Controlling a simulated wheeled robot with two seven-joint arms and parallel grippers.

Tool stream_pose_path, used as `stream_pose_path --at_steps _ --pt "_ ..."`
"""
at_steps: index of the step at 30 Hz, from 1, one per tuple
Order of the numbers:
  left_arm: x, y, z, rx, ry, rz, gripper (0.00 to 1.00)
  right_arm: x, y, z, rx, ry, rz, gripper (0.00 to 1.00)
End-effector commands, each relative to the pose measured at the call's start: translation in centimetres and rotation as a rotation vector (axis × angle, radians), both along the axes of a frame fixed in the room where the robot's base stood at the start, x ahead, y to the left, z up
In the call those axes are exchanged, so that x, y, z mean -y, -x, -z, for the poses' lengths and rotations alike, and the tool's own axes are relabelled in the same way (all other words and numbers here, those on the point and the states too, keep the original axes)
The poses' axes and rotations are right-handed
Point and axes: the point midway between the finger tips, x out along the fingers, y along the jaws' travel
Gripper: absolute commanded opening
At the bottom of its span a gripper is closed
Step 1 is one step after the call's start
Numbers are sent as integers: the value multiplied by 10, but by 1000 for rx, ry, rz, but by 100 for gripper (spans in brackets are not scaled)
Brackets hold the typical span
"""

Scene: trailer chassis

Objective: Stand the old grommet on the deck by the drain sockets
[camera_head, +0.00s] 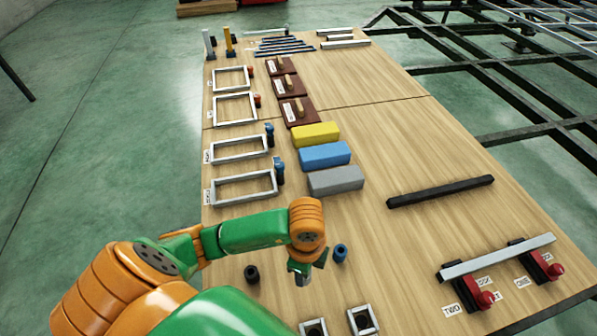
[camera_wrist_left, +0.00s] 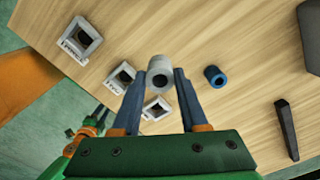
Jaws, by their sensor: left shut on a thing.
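The grey ring-shaped grommet (camera_wrist_left: 160,72) is held between the blue fingers of my left gripper (camera_wrist_left: 162,88) in the wrist view. In the head view my left gripper (camera_head: 302,268) is over the deck's near part, with the grommet's grey side showing below. Whether it touches the deck I cannot tell. Drain sockets, square pale frames with dark middles, stand near the front edge (camera_head: 362,320); three show in the wrist view (camera_wrist_left: 78,40). Part of my right gripper (camera_wrist_left: 98,116) shows low left there; its jaws are unclear.
A blue grommet (camera_head: 340,252) stands right of the left gripper and a dark one (camera_head: 252,273) to its left. A black bar (camera_head: 440,191) and a clamped metal bar (camera_head: 497,257) lie to the right. Grey, blue and yellow blocks (camera_head: 335,181) stand farther back.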

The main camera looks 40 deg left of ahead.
Motion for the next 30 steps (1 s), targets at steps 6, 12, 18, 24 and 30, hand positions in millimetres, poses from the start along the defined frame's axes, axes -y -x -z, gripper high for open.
stream_pose_path --at_steps 6,12,18,24,30 --pt "-34 -28 46 -2 -2 -2 0 14 -9 22 24 20 10 50" --pt "-45 -38 62 -1 1 0 0 17 -23 27 50 25 14 50" --pt "-48 -40 96 -1 0 0 0 21 -26 41 57 31 22 50" --pt "-47 -40 94 1 1 2 0 31 -28 37 62 45 24 50" --pt "-47 -40 96 0 1 2 62 31 -28 39 63 46 24 50"
